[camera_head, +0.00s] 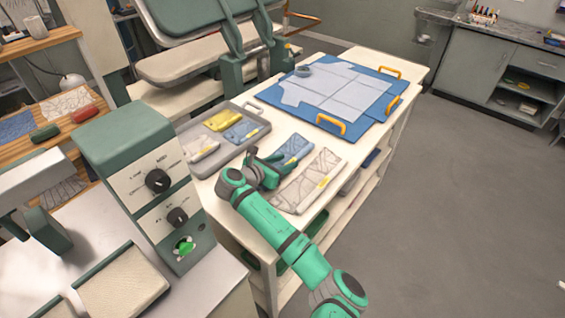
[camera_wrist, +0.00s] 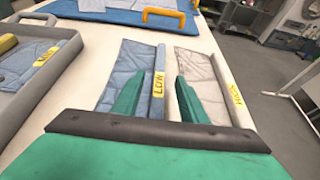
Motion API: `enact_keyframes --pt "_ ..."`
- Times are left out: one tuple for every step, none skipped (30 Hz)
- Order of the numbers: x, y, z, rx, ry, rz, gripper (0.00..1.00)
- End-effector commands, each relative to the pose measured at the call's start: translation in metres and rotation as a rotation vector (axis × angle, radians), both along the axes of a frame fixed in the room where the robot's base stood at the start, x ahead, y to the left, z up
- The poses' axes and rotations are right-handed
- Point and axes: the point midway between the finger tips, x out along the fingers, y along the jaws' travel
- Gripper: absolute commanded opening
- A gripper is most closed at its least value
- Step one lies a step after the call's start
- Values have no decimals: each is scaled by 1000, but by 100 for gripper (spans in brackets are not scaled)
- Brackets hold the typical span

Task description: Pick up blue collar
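A blue collar (camera_head: 294,148) lies on the white cart top, just right of the grey tray. In the wrist view it is a flat blue sheet (camera_wrist: 128,68) with a raised rolled edge (camera_wrist: 159,62) along its right side and a yellow label reading "LOW". My gripper (camera_head: 272,165) is low over the collar's near end. In the wrist view my gripper (camera_wrist: 160,78) is open, one green finger on each side of the rolled edge, with gaps visible beside it. The fingers hide part of the collar; I cannot tell whether they touch the table.
A pale patterned piece (camera_head: 310,180) with a yellow label lies close to the right. The grey tray (camera_head: 262,125) holds yellow, blue and white pieces. Behind is a blue board (camera_head: 372,84) with orange handles. A green-grey control box (camera_head: 150,190) stands left of my arm.

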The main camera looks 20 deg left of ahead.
Motion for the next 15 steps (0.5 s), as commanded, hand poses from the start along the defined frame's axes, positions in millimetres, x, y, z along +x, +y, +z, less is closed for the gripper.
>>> enact_keyframes --pt "3 -2 -1 0 0 -1 39" --pt "6 -3 -3 -1 0 -2 39" --pt "10 -4 -4 -2 0 -1 39" --pt "14 -6 -6 -2 1 -2 39" --pt "17 -7 -8 -2 1 -1 39" --pt "22 -9 -11 -1 2 -1 39" --pt "26 -10 -13 -1 2 -1 39" --pt "29 -11 -14 -1 1 -1 39" --pt "34 -12 -16 -1 0 -1 39" --pt "36 -13 -17 -1 0 -1 39" --pt "39 -13 -18 -1 0 1 39" --pt "41 -14 -19 -1 0 1 39" --pt "42 -15 -20 -1 0 1 39" --pt "43 -15 -20 -1 0 1 39" --pt "44 -15 -21 0 0 1 39"
